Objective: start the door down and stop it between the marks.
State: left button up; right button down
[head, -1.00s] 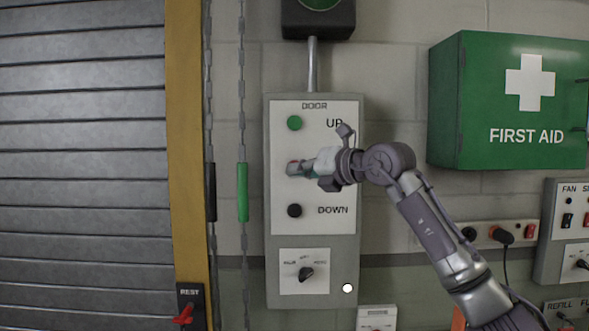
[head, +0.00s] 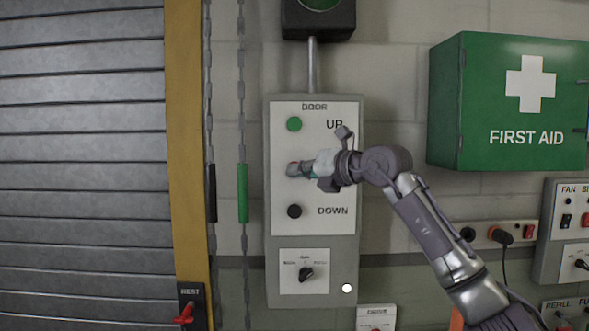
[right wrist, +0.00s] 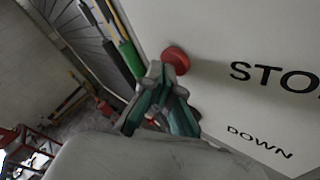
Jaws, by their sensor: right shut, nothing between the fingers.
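The door control box (head: 340,268) is on the wall, with a green UP button (head: 294,124), a black DOWN button (head: 294,211) and a red STOP button between them, mostly hidden by my gripper in the head view. My right gripper (head: 291,169) is shut and empty, its fingertips at the red button. In the right wrist view the red STOP button (right wrist: 176,60) is right at the fingertips (right wrist: 165,72); I cannot tell if it is pressed. The grey slatted door (head: 80,150) fills the left side. I see no marks. My left gripper is out of view.
A yellow door post (head: 187,130) and hanging chains with a green grip (head: 242,192) are left of the box. A selector knob (head: 306,274) sits below the buttons. A green first aid cabinet (head: 480,150) juts out at the right.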

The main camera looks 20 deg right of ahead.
jog(key=shift+w, duration=0.15)
dwell(0.7)
jog(key=shift+s+a+b, duration=0.2)
jog(key=shift+s+b, duration=0.35)
jog(key=shift+s, duration=0.2)
jog(key=s+b, duration=0.2)
jog(key=s+a+b, duration=0.1)
jog(key=s+b, duration=0.1)
jog(key=shift+s+a, duration=0.15)
jog(key=shift+s, duration=0.25)
